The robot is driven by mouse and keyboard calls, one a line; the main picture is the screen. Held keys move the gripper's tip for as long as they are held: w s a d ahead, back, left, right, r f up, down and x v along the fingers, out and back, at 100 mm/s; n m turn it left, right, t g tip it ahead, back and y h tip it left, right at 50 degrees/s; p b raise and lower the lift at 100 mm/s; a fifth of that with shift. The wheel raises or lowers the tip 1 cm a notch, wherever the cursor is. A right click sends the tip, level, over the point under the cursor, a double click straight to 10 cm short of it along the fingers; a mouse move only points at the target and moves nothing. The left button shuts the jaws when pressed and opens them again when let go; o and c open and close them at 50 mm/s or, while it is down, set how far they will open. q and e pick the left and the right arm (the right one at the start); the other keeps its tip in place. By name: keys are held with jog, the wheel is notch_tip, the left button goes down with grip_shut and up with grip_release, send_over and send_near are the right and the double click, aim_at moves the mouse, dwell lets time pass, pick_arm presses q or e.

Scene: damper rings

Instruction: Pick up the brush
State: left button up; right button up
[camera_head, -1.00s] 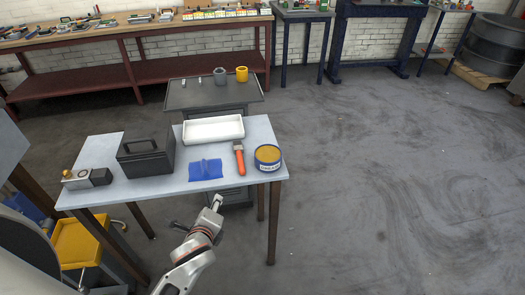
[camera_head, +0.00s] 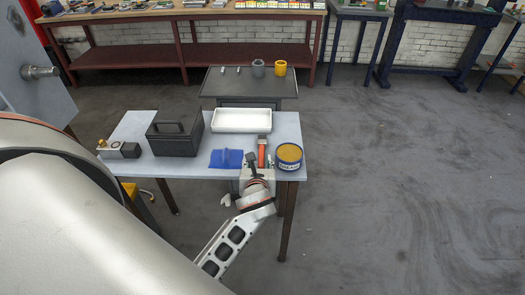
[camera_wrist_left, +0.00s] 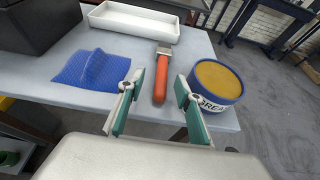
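The brush (camera_head: 262,150) has an orange handle and a pale head. It lies on the light grey table between a blue cloth and a round tin, its handle toward the front edge. My left gripper (camera_head: 255,166) is at the table's front edge, by the handle end. In the left wrist view the brush (camera_wrist_left: 162,78) lies ahead, between the two green-padded fingers of the open, empty left gripper (camera_wrist_left: 154,101). The fingers do not touch it. The front of the handle is partly hidden by my gripper in the head view. My right gripper is not seen.
The blue cloth (camera_head: 226,159) lies left of the brush and the blue grease tin (camera_head: 289,157) stands close on its right. A white tray (camera_head: 241,121) is behind it. A black toolbox (camera_head: 175,134) stands further left. A dark cart (camera_head: 248,88) is behind the table.

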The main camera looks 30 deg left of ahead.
aim_at(262, 156)
pick_arm(q)
jog(key=x, duration=0.3)
jog(key=shift+w+d+f, duration=0.1)
jog(key=shift+w+f, duration=0.2)
jog(key=shift+w, duration=0.1)
jog(key=shift+w+a+f, duration=0.2)
jog(key=shift+w+a, duration=0.1)
jog(key=shift+w, duration=0.1)
grip_shut()
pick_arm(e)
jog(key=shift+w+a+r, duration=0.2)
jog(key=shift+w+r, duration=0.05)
pick_arm(q)
jog(key=shift+r, duration=0.1)
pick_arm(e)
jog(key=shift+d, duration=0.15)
